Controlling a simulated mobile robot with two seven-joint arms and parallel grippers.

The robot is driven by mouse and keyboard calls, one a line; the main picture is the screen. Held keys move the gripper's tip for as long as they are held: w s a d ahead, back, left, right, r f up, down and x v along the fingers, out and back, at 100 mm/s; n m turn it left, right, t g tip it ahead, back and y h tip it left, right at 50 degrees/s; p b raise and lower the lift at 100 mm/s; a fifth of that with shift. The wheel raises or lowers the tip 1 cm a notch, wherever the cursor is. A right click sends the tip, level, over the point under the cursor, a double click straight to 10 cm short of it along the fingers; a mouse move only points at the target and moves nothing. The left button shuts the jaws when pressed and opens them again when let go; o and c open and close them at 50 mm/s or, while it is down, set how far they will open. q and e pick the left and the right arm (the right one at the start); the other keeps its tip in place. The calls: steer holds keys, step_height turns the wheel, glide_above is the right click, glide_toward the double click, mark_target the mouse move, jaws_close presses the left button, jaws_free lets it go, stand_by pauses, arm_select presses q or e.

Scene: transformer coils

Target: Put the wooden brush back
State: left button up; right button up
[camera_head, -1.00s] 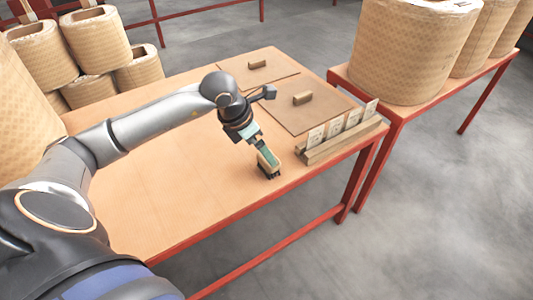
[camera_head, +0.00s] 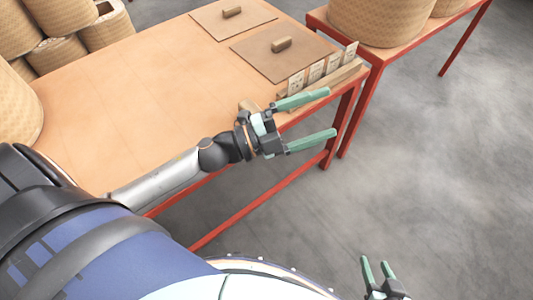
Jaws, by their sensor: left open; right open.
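The wooden brush (camera_head: 246,105) is on the table near its front edge, left of the card rack. Only a small part shows, because my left gripper's wrist covers the rest, including any bristles. My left gripper (camera_head: 332,113) is open and empty, its green fingers pointing right, past the table's front edge. My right gripper (camera_head: 377,262) is open and empty at the bottom of the view, over the floor and well away from the table.
A wooden rack (camera_head: 345,76) with several upright cards stands at the table's right end. Two brown boards (camera_head: 250,52) with small wooden blocks lie behind it. Large coils (camera_head: 370,20) stand on another table. The middle of the table (camera_head: 130,95) is clear.

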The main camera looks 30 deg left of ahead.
arm_select(q)
steer(key=s+a+f+n+y, duration=0.25)
steer(key=f+n+y, duration=0.25)
steer(key=f+n, duration=0.35)
steer(key=s+a+f+n+y, duration=0.2)
steer(key=a+f+n+y, duration=0.1)
steer(key=f+n+y, duration=0.45)
steer(key=s+d+f+n+g+h, duration=0.1)
steer(key=s+f+n+g, duration=0.3)
steer(key=s+f, duration=0.4)
steer(key=shift+d+f+g, duration=0.35)
steer(key=shift+f+g, duration=0.35)
steer(key=shift+f, duration=0.05)
steer(key=shift+s, duration=0.1)
